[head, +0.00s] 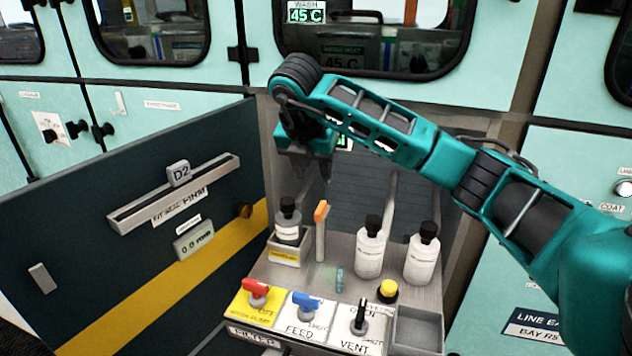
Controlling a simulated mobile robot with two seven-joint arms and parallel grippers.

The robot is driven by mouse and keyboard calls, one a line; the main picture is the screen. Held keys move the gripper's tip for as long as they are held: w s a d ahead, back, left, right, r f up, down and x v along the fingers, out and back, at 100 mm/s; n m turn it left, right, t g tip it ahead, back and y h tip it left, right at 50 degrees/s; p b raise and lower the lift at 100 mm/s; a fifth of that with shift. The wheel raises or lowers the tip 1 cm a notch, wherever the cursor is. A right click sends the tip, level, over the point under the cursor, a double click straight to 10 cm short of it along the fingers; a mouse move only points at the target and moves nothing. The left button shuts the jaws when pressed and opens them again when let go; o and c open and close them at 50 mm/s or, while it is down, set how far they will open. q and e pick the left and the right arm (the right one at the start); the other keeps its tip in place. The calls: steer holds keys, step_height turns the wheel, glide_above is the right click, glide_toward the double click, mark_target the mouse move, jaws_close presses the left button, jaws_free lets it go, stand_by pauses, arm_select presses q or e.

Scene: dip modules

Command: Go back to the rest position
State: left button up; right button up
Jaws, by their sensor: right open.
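My right arm comes in from the right, and its gripper (306,170) hangs pointing down above the back of the bay shelf. Its two thin fingers are apart with nothing between them. It is above and behind a dark-capped bottle (287,222) in a holder and an orange-topped upright handle (321,230). It appears clear of both. My left gripper is not in view.
Two white bottles (370,250) (421,258) stand on the shelf (312,277). In front are red, blue and black valve handles (306,305), a yellow-topped knob (387,290) and an empty grey bin (417,330). An open dark door (120,250) bounds the left side.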

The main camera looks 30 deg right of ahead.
steer(key=shift+s+a+r, duration=0.1)
steer(key=shift+r, duration=0.35)
